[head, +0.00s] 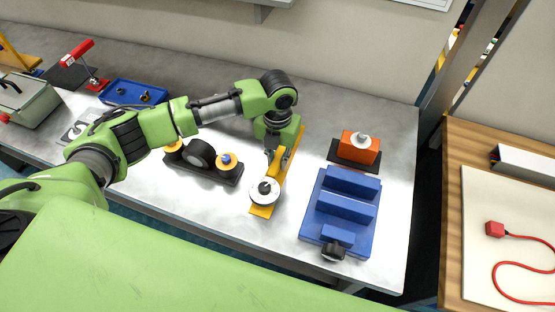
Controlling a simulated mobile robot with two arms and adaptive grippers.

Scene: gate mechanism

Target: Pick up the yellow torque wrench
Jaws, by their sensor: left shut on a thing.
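The yellow torque wrench (283,166) is a long yellow bar on the grey metal table, running from beside my gripper down toward the front edge. A round grey-white disc with a dark knob (264,190) sits over its near end. My left gripper (272,153) points down at the bar's upper part and is shut on it. The green wrist hides some of the far end, and the fingertips are small and partly hidden. I cannot tell whether the wrench is clear of the table. My right gripper is not in view.
A dark base with rollers (203,160) stands just left. A blue vise-like block (340,205) and an orange block (358,148) stand right. A wooden bench (452,215) stands across a gap.

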